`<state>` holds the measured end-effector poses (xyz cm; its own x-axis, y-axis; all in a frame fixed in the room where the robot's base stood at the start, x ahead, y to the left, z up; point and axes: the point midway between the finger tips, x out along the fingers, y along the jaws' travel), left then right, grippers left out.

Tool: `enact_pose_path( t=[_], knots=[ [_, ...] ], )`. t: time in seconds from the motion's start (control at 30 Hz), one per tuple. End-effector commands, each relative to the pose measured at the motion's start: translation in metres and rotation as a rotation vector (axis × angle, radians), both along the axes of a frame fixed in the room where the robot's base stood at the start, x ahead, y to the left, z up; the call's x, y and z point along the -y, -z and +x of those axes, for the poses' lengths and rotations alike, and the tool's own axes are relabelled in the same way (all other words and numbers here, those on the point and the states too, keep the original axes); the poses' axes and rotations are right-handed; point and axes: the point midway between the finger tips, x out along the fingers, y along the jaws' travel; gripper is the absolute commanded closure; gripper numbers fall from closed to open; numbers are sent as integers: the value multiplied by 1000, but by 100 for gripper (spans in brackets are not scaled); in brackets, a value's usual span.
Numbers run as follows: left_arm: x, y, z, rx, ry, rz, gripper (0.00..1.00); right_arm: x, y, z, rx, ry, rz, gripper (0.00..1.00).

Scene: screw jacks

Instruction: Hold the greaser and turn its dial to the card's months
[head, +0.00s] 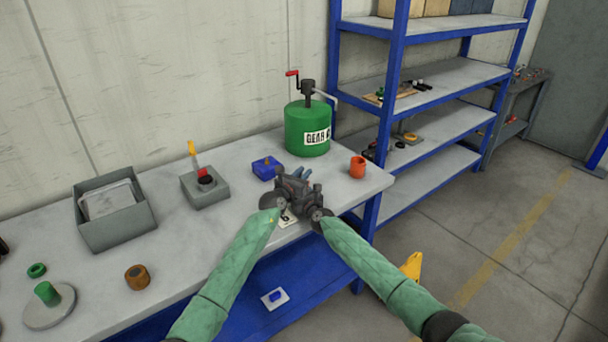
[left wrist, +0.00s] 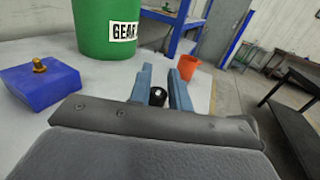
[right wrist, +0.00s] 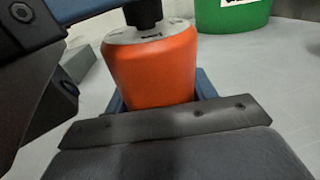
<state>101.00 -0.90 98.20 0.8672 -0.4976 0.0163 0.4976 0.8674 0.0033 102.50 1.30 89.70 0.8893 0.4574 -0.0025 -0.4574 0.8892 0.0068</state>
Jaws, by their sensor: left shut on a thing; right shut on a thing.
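The greaser (right wrist: 155,68) is an orange cylinder with a pale, marked top face, large in the right wrist view. My right gripper (head: 309,199) is shut around its body. A black dial knob (right wrist: 143,12) stands on the top face. My left gripper (head: 301,174) is shut on this knob, which shows as a dark round end (left wrist: 157,96) between its blue fingers. In the head view both grippers meet over the table's front edge and hide the greaser. A white card (head: 288,218) with a "6" lies below them, partly covered. The dial's setting is unreadable.
A green drum (head: 307,130) labelled "GEAR", a blue block (head: 266,168) and an orange cup (head: 358,167) stand beyond the grippers on the table (head: 225,232). A grey stand (head: 205,190) and grey bin (head: 116,228) are to the left. Blue shelving (head: 396,90) rises at right.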

Motion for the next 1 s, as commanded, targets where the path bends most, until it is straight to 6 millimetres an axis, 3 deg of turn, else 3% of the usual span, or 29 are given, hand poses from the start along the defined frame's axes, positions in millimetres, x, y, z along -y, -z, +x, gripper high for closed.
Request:
enact_pose_path(
  t=[0.87, 0.9, 1.0],
  knots=[
    [-11, 16, -1, -24, -103, 8, 100, 5, -7, 4, 8, 8, 4, 76],
    [-11, 16, -2, -24, -103, 8, 75, 5, -7, 4, 8, 8, 4, 76],
    [-11, 15, -1, -23, -102, 8, 61, 5, -6, 4, 7, 8, 4, 76]
  ],
)
